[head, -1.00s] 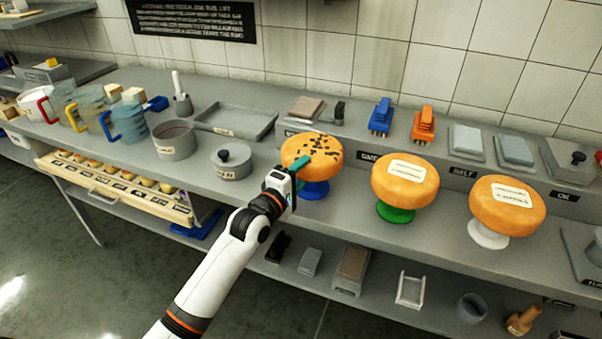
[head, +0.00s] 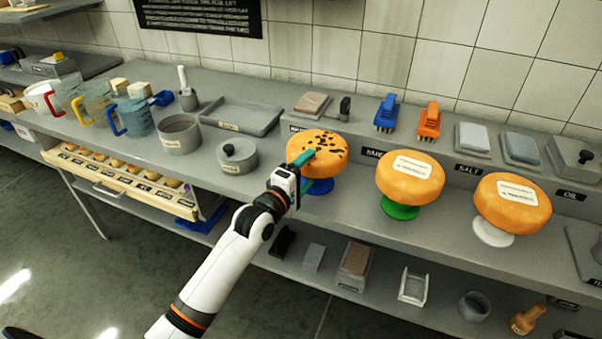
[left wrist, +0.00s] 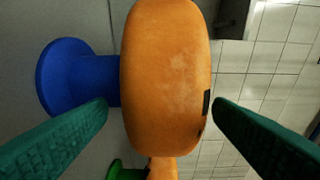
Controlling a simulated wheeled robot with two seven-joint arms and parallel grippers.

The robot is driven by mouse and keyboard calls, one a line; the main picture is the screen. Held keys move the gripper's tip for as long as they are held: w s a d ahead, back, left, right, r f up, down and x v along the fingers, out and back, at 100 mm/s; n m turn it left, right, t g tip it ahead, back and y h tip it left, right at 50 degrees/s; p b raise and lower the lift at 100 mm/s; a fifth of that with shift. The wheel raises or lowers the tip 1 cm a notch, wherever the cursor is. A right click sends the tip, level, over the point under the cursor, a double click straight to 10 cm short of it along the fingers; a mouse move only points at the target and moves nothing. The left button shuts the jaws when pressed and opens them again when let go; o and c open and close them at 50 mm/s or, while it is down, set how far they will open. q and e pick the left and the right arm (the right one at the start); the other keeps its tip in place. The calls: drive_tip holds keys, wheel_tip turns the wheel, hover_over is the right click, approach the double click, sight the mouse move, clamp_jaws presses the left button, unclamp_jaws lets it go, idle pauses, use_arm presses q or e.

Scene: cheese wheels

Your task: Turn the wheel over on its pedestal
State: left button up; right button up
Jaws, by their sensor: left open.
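An orange cheese wheel (head: 322,152) with dark specks on top lies on a blue pedestal (head: 318,187). My left gripper (head: 303,163) is at the wheel's left front edge. In the left wrist view the open green fingers (left wrist: 160,120) stand on either side of the wheel's rim (left wrist: 160,75), one toward the pedestal side and one toward the top face. A gap shows between the fingers and the wheel. The blue pedestal also shows in the left wrist view (left wrist: 70,80). My right gripper is not in view.
Two more orange wheels with white labels stand to the right, one (head: 408,182) on a green pedestal (head: 400,208), one (head: 508,207) on a white pedestal (head: 492,234). A grey lidded pot (head: 237,157) stands to the left. Blue (head: 386,112) and orange (head: 429,120) brushes stand behind.

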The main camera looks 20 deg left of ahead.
use_arm(q)
drive_tip(key=b+v, duration=0.1)
drive_tip(key=v, duration=1.1)
wheel_tip(320, 180, down, 22)
drive_tip(key=s+a+m+g+y, duration=0.1)
drive_tip(key=a+m+g+y, duration=0.1)
drive_tip(key=m+g, duration=0.2)
drive_tip(key=s+f+m+g+y, duration=0.15)
drive_tip(key=s+f, duration=0.25)
drive_tip(key=f, duration=0.5)
drive_tip(key=s+f+m+g, duration=0.25)
drive_tip(key=s+f, duration=0.25)
drive_tip(key=f, duration=0.3)
drive_tip(key=s+f+m+g, duration=0.2)
drive_tip(key=s+f, duration=0.4)
drive_tip(key=s, duration=0.5)
drive_tip(key=s+d+f+m+g, duration=0.1)
drive_tip(key=s+f+m+g, duration=0.2)
drive_tip(key=s+f, duration=0.4)
drive_tip(key=s+d+f+m+g, duration=0.1)
drive_tip(key=s+f+m+g, duration=0.2)
drive_tip(key=s, duration=1.2)
wheel_tip(320, 180, down, 4)
drive_tip(key=shift+s+f+m, duration=0.1)
drive_tip(key=shift+s+m, duration=0.05)
drive_tip(key=shift+m, duration=0.85)
drive_tip(key=shift+y, duration=0.25)
